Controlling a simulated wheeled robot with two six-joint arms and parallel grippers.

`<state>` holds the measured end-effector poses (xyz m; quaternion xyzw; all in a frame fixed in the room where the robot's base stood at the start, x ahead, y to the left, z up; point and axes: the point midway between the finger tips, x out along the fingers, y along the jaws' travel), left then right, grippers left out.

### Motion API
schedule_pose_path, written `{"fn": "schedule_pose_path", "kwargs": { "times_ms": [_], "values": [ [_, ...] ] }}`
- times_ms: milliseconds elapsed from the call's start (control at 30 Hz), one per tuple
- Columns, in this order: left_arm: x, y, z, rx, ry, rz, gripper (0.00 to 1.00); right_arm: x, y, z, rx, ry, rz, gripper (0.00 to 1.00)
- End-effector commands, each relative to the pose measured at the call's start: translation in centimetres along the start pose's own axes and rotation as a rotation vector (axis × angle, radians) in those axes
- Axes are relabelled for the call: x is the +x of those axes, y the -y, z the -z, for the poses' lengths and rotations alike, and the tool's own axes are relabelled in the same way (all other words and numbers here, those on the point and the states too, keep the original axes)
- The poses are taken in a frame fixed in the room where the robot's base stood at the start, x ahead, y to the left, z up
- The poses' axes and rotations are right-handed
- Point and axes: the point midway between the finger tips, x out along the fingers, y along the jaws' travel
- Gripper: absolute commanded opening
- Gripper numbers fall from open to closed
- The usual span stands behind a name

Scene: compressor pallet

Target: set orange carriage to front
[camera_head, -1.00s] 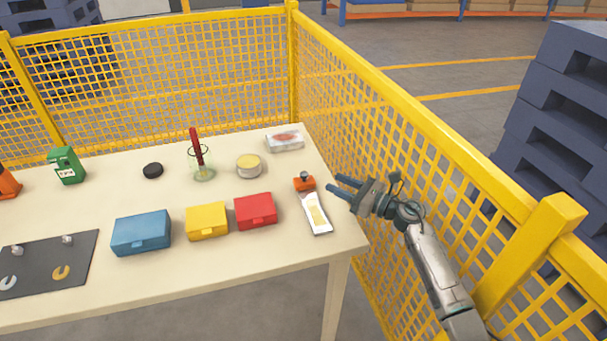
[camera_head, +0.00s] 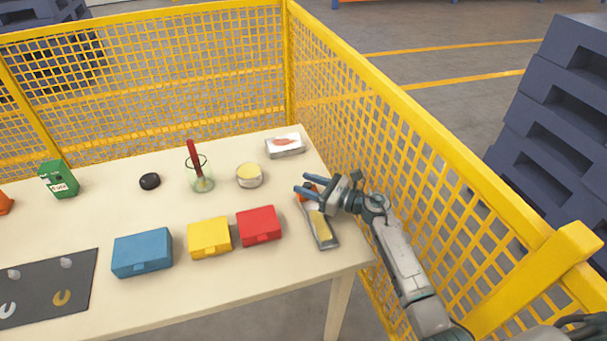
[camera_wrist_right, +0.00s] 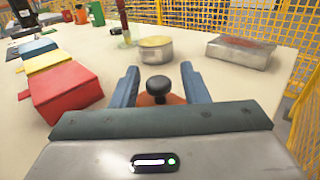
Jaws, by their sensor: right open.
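The orange carriage (camera_head: 307,192) sits at the far end of a flat metal and yellow slide track (camera_head: 320,226) near the table's right edge. In the right wrist view its black round knob (camera_wrist_right: 156,84) stands upright on the orange body (camera_wrist_right: 160,100). My right gripper (camera_head: 306,184) is open, with its blue fingers over the carriage. In the wrist view the fingers (camera_wrist_right: 160,80) lie on either side of the knob with gaps; contact does not show. The gripper partly hides the carriage in the head view. My left gripper is not in view.
A red box (camera_head: 259,226), yellow box (camera_head: 209,238) and blue box (camera_head: 142,252) stand left of the track. A round tin (camera_head: 249,176) and a metal tray (camera_head: 285,146) lie behind. A yellow mesh fence (camera_head: 400,150) runs close along the table's right side.

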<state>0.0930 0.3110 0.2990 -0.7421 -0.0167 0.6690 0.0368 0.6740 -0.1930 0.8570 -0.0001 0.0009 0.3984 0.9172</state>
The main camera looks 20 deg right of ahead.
Motion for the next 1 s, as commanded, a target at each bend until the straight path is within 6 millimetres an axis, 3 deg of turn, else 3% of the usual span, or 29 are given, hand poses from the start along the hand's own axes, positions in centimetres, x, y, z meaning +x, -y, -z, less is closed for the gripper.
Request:
{"fn": "schedule_pose_path", "kwargs": {
  "times_ms": [300,533,767,1000],
  "values": [
    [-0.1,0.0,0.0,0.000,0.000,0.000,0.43,0.1,-0.2,0.1,0.001,0.000,0.000,0.41],
    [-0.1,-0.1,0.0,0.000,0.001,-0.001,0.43,0.1,-0.2,0.0,0.001,0.000,0.000,0.00],
    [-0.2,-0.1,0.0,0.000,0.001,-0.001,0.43,-0.3,-0.6,0.1,0.001,-0.001,0.001,0.00],
    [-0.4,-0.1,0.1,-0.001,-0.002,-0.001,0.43,-4.0,-4.2,0.3,0.002,-0.003,-0.001,0.00]
  ]
}}
